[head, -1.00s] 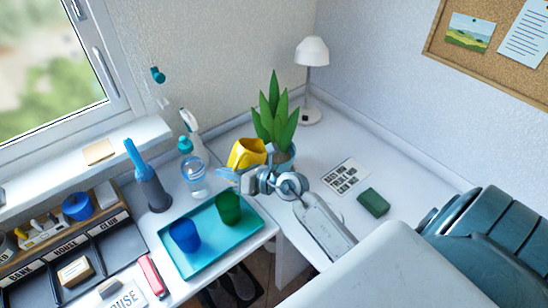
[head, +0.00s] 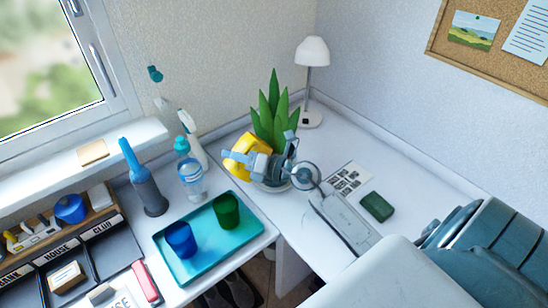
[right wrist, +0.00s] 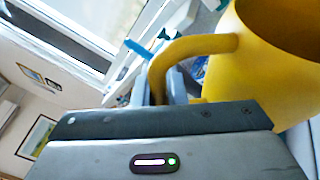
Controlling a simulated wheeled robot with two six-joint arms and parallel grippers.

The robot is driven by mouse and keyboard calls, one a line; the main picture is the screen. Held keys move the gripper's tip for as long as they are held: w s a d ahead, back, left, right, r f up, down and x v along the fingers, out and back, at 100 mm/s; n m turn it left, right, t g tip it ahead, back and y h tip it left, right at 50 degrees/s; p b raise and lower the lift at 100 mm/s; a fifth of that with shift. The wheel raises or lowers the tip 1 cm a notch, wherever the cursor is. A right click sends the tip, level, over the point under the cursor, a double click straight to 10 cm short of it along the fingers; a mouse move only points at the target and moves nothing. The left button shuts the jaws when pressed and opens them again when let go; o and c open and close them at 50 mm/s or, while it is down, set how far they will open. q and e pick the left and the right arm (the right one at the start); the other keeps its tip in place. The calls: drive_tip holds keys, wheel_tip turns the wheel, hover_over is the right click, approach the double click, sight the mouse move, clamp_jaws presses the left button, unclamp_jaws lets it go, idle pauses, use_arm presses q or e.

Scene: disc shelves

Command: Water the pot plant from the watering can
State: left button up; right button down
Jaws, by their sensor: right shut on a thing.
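The yellow watering can (head: 240,144) is in front of the back wall, just left of the plant. My right gripper (head: 258,163) is in front of it and partly hides it. In the right wrist view the can (right wrist: 268,75) is large, and my right gripper (right wrist: 165,98) is shut on its curved handle (right wrist: 185,48). The spout is hidden, and I cannot tell how far the can is tilted. The pot plant (head: 273,112) stands upright with long green leaves. Its pot (head: 271,187) is mostly hidden behind my gripper and wrist. My left gripper is out of view.
A teal tray (head: 190,262) with a blue cup (head: 181,239) and a green cup (head: 226,210) lies left of my arm. A water bottle (head: 191,178) and a spray bottle (head: 192,138) stand behind it. A white lamp (head: 312,52) stands behind the plant. A green block (head: 377,206) lies to the right.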

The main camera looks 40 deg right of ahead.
drive_tip(key=shift+d+b, duration=0.15)
drive_tip(key=shift+b, duration=0.25)
drive_tip(key=shift+d+r+m+b, duration=0.1)
drive_tip(key=shift+r+m+b, duration=0.05)
drive_tip(key=shift+m+b, duration=0.2)
drive_tip(key=shift+s+d, duration=0.1)
drive_tip(key=shift+d, duration=0.05)
drive_tip(key=shift+s+d, duration=0.1)
drive_tip(key=shift+s+d, duration=0.1)
drive_tip(key=shift+d, duration=0.1)
drive_tip(key=shift+s+t+y, duration=0.1)
drive_tip(key=shift+t+y, duration=0.2)
drive_tip(key=shift+d+m+b, duration=0.1)
drive_tip(key=shift+m+b, duration=0.15)
drive_tip(key=shift+b, duration=0.1)
